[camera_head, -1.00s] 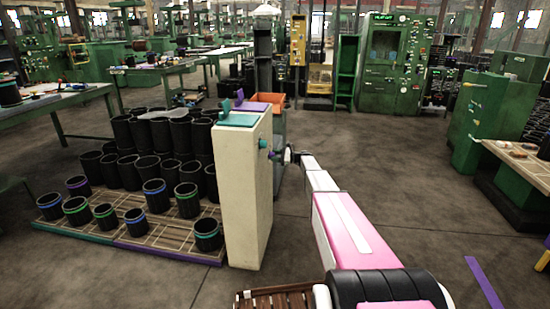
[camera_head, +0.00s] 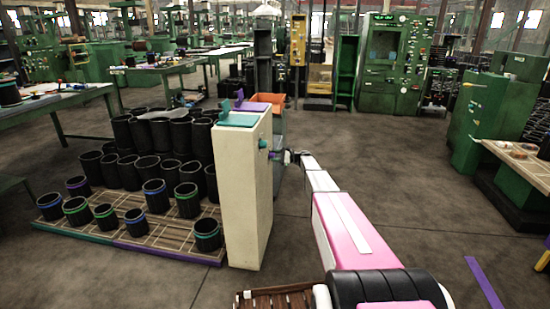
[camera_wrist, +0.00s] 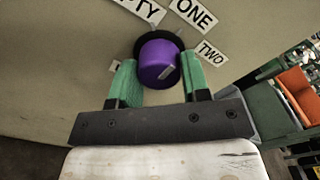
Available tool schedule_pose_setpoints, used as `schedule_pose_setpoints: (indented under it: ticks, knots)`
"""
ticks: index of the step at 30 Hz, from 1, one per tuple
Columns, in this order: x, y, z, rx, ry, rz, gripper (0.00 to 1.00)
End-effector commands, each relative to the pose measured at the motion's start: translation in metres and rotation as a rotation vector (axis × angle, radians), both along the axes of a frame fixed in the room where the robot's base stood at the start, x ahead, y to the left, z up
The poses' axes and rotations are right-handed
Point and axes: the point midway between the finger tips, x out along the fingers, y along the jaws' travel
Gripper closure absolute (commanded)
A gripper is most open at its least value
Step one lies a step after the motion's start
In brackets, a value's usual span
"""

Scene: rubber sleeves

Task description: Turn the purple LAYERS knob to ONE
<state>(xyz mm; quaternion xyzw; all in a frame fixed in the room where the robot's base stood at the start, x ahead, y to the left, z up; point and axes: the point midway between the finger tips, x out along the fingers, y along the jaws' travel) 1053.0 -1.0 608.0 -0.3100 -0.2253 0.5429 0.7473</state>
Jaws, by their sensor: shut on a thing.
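The purple LAYERS knob (camera_wrist: 156,58) sits on a black base on a pale panel in the wrist view. Its grey mark points up and right, roughly toward the TWO label (camera_wrist: 210,52). The ONE label (camera_wrist: 193,14) is above and right of the knob, and a partly cut-off label ending in PTY (camera_wrist: 146,8) is above it. My gripper (camera_wrist: 158,74) is shut on the knob, with a green finger on each side. In the head view my gripper (camera_head: 282,156) is at the right side of the cream cabinet (camera_head: 240,190), small and hard to make out.
A teal knob (camera_head: 263,143) is on the cabinet's side near my gripper. Several black sleeves stand on a pallet (camera_head: 165,245) at the left.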

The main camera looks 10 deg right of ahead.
Motion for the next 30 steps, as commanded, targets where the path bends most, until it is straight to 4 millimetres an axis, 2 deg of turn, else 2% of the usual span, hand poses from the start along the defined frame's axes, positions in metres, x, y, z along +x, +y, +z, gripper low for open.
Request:
schedule_pose_setpoints:
  ticks: [1, 3, 12, 16, 30]
  knots:
    - [-0.001, -0.001, -0.001, -0.001, 0.001, 0.000, 0.54]
    - [-0.001, -0.001, 0.000, -0.001, 0.001, 0.000, 0.32]
    - [-0.001, -0.001, 0.000, 0.000, 0.001, 0.000, 0.32]
    - [-0.003, -0.010, 0.000, 0.000, 0.001, -0.001, 0.32]
    - [-0.028, -0.086, 0.000, 0.000, 0.001, -0.002, 0.32]
